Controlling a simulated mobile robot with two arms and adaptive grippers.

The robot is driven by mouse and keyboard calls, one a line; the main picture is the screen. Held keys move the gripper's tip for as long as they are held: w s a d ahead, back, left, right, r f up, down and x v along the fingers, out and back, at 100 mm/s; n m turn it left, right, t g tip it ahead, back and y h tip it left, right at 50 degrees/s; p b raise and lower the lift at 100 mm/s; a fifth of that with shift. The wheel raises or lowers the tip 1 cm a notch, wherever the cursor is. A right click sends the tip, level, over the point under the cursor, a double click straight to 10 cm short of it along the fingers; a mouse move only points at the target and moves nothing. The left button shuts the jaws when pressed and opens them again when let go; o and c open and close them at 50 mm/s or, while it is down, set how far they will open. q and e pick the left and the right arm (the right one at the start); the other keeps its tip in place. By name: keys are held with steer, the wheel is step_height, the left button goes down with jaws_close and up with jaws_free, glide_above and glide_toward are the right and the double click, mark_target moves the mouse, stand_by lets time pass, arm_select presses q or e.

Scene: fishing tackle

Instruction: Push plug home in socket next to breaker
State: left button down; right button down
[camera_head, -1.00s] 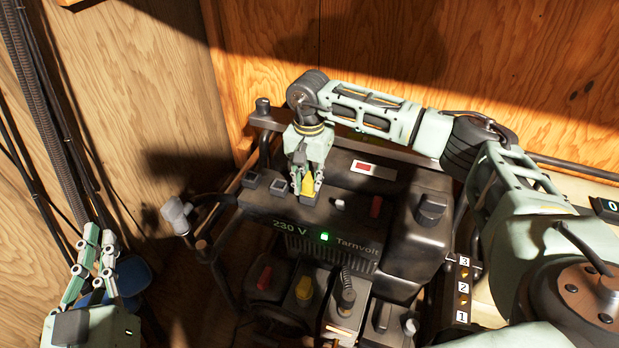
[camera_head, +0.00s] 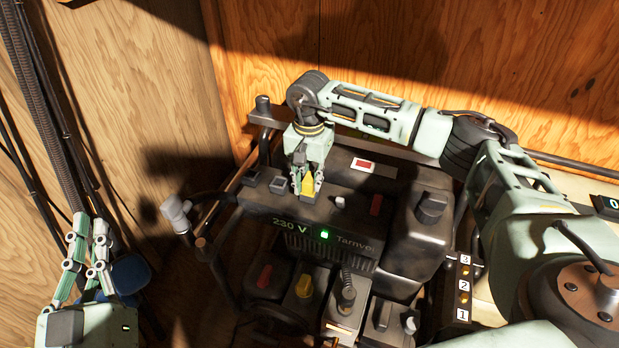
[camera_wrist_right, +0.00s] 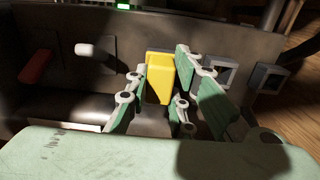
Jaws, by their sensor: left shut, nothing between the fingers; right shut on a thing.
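My right gripper (camera_head: 307,192) is shut on a yellow plug (camera_head: 309,184) at the top of the dark power unit (camera_head: 356,235) marked 230 V. In the right wrist view the yellow plug (camera_wrist_right: 160,75) stands between the green-padded fingers, in line with two square sockets. Its lower end is hard to see, so I cannot tell how deep it sits. A white switch (camera_head: 340,201) and a red switch (camera_head: 376,204) are to its right; I cannot tell which is the breaker. My left gripper (camera_head: 88,228) is shut and empty at the lower left, away from the unit.
Two square sockets (camera_head: 278,185) (camera_head: 252,176) lie left of the plug. A green light (camera_head: 324,234) is lit on the unit's front. A grey connector (camera_head: 175,211) on a cable is at the left. Plywood walls (camera_head: 480,60) stand close behind and left.

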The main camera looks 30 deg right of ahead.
mark_target(309, 178)
steer(key=c, duration=1.5)
jaws_free()
steer(key=shift+o, duration=0.2)
step_height(309, 178, up, 12)
steer(key=shift+a+f, duration=0.1)
